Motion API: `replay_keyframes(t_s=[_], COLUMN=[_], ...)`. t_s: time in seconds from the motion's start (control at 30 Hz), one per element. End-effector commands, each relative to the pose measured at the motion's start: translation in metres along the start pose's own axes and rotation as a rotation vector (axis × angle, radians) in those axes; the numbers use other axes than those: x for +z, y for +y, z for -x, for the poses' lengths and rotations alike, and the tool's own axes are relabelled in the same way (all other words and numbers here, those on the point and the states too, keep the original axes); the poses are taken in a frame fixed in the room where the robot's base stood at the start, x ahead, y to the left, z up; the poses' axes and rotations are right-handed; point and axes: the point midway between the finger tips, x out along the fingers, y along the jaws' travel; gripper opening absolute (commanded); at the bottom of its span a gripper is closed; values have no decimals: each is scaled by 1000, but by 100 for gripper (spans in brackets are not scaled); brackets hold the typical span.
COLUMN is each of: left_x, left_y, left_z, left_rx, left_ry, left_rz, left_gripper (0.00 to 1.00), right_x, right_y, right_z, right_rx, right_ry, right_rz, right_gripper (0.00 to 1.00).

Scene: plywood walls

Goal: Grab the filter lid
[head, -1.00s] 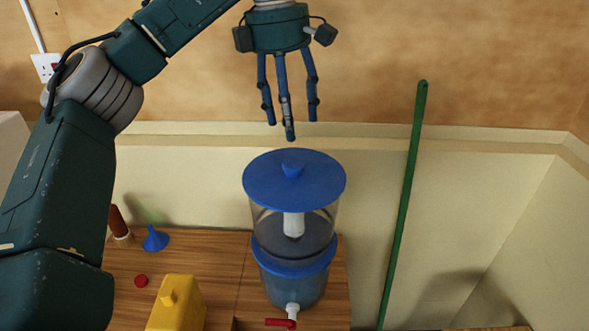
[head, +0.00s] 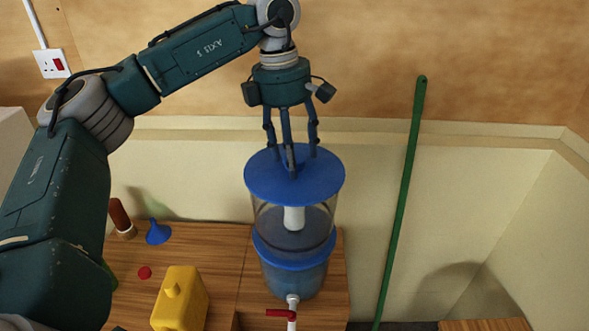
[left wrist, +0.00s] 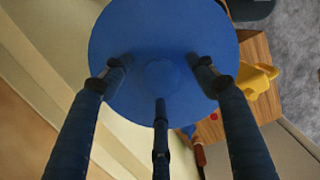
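The filter lid (head: 262,183) is a round blue disc with a small knob in the middle. It sits on top of the clear water filter (head: 268,218), which stands on the wooden counter. My left gripper (head: 292,165) points down over the lid, its fingers spread open around the knob area. In the left wrist view the lid (left wrist: 165,35) fills the upper middle, with the knob (left wrist: 162,74) between the open fingers. I cannot tell whether the fingertips touch the lid. My right gripper is not in view.
A yellow jug (head: 182,300), a red cap (head: 144,272), a blue funnel (head: 158,232) and a brown-handled item (head: 121,216) are on the counter (head: 222,262) to the left. A green pole (head: 403,190) leans on the wall to the right. A red-handled tap (head: 285,313) is at the filter's front.

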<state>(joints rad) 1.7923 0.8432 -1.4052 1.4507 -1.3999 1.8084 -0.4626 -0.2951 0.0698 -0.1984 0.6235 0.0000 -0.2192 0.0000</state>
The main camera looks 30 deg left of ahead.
Motion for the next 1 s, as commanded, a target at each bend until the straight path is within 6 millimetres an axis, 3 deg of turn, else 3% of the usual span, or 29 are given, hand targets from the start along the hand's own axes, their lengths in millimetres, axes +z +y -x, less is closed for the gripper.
replay_keyframes(t_s=[0.03, 0.23, 0.67, 0.87, 1.0], left_x=[0, 0, 2, 6, 11], left_y=[0, 0, 0, 0, 0], left_z=[0, 0, 8, 37, 74], left_rx=[0, 0, 3, 4, 5], left_ry=[0, 0, -3, -4, -5], left_rz=[0, -1, -2, -3, -1], left_gripper=[48, 9, 7, 7, 7], right_x=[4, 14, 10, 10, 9], right_y=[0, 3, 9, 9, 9], right_z=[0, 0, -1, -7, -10], right_rx=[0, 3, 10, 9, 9], right_ry=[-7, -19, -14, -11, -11], right_rz=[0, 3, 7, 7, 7], right_gripper=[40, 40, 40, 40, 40])
